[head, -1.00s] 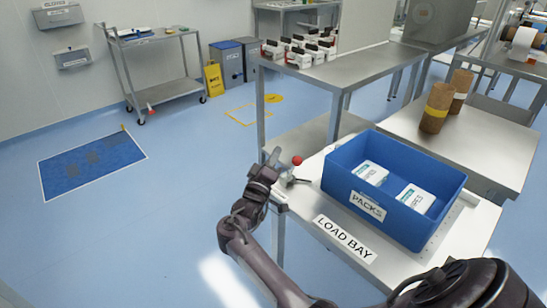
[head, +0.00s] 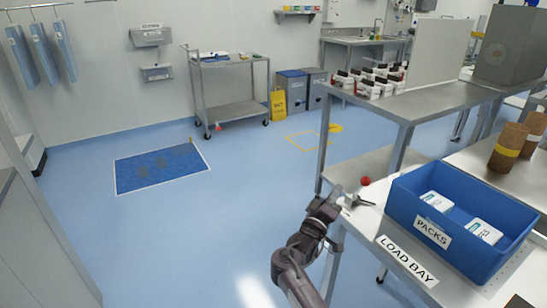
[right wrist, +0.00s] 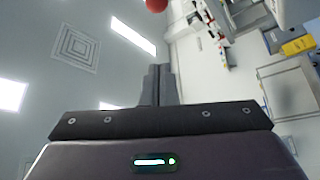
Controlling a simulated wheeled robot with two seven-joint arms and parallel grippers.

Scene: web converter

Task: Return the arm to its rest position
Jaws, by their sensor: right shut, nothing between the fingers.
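My right arm comes up from the bottom middle of the head view. Its right gripper (head: 346,198) is at the near left corner of the load bay table (head: 372,222), left of the blue PACKS bin (head: 458,250). In the right wrist view the two dark fingers of the right gripper (right wrist: 160,84) are together with nothing between them. A red ball (head: 365,181) shows just beyond the gripper; it also shows at the top of the right wrist view (right wrist: 156,5). Whether the gripper touches the table corner I cannot tell. My left gripper is not in view.
The bin holds white packs (head: 437,201). A higher steel bench (head: 415,104) carries several white and black items behind it. A trolley (head: 230,110) stands at the back wall. Open blue floor (head: 200,240) lies left of my arm, with a dark blue mat (head: 160,168).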

